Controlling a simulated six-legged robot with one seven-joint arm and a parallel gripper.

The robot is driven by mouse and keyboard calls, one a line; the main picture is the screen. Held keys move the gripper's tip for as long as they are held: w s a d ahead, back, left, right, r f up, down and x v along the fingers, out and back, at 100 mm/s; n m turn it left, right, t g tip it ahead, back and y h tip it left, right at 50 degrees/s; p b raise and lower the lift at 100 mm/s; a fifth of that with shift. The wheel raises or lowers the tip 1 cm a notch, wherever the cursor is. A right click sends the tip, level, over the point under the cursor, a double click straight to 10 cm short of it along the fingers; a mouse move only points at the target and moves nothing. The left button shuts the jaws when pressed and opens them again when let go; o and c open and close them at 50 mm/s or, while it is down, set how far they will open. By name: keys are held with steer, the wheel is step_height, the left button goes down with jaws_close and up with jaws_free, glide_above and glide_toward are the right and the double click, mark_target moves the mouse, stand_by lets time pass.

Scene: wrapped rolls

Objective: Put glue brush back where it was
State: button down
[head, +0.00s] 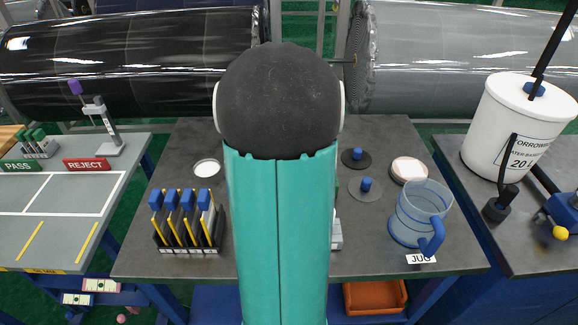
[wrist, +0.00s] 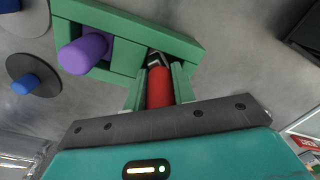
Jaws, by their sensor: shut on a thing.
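In the wrist view my gripper (wrist: 159,88) is shut on the red handle of a tool, which I take to be the glue brush (wrist: 160,89). Its metal neck points into a slot at one end of a green holder (wrist: 120,68). I cannot tell how deep it sits there. A purple-handled tool (wrist: 84,53) stands in another slot of the same holder. In the head view my own arm hides the gripper, the brush and nearly all of the holder.
A clear blue jug (head: 420,214) stands at the right of the grey table (head: 290,262), near a round white-topped pad (head: 408,169). Blue-knobbed discs (head: 365,190) lie nearby. A rack of blue-topped tools (head: 186,222) is at left. A white tub (head: 516,128) stands on the right bench.

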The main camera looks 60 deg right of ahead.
steer(key=c, duration=1.4)
jaws_free()
steer(key=shift+s+a, duration=0.2)
steer(key=shift+s, duration=0.2)
steer(key=shift+o, duration=1.3)
steer(key=shift+r, duration=0.1)
steer(key=shift+w+d, duration=0.1)
steer(key=shift+d, duration=0.05)
step_height(320, 180, up, 12)
steer(key=shift+w+r, duration=0.1)
steer(key=shift+r, duration=0.05)
steer(key=shift+w, duration=0.1)
